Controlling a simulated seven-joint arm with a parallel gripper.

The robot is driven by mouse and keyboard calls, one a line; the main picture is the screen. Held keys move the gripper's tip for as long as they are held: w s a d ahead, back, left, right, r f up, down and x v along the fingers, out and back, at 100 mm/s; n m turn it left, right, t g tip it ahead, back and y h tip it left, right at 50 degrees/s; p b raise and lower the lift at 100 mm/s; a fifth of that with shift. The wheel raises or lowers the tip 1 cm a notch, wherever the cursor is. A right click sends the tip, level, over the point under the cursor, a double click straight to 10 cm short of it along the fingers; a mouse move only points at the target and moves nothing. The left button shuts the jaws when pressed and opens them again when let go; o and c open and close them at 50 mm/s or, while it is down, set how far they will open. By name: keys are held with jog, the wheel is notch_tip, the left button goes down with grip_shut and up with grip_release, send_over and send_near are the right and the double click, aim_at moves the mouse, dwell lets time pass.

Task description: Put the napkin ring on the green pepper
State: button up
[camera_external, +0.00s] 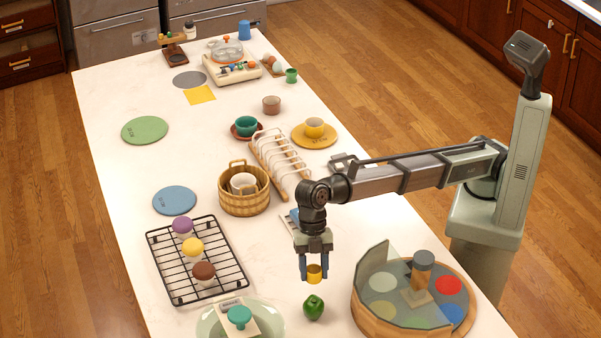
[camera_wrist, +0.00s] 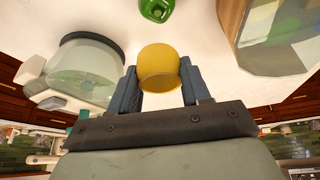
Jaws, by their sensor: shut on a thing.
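The napkin ring (camera_external: 314,273) is a short yellow band. My gripper (camera_external: 314,275) is shut on it, with a blue finger on either side, and holds it above the white counter. In the wrist view the ring (camera_wrist: 158,68) sits between the fingertips, its open end partly showing. The green pepper (camera_external: 313,307) stands on the counter, just below the gripper in the external view and apart from the ring. In the wrist view the pepper (camera_wrist: 157,10) is cut off by the top edge, beyond the ring.
A round wooden tray (camera_external: 372,318) with a clear upright panel and coloured discs stands right of the pepper. A pale green plate (camera_external: 268,323) with a teal-topped item is to the left. A black wire rack (camera_external: 229,262) holds several mushroom-shaped items. Bare counter surrounds the pepper.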

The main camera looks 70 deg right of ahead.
jog(key=shift+a+r, duration=0.3)
jog(key=shift+r, duration=0.1)
send_near(314, 307)
jog(key=shift+x, duration=2.95)
jog(key=shift+s, duration=0.1)
jog(key=o, duration=1)
jog(key=shift+f, duration=0.1)
jog(key=shift+o, duration=0.2)
jog(key=v, duration=1.2)
jog(key=shift+a+r, duration=0.25)
jog(key=shift+a, duration=0.05)
jog(key=shift+w+h, duration=0.2)
jog(key=shift+h, duration=0.1)
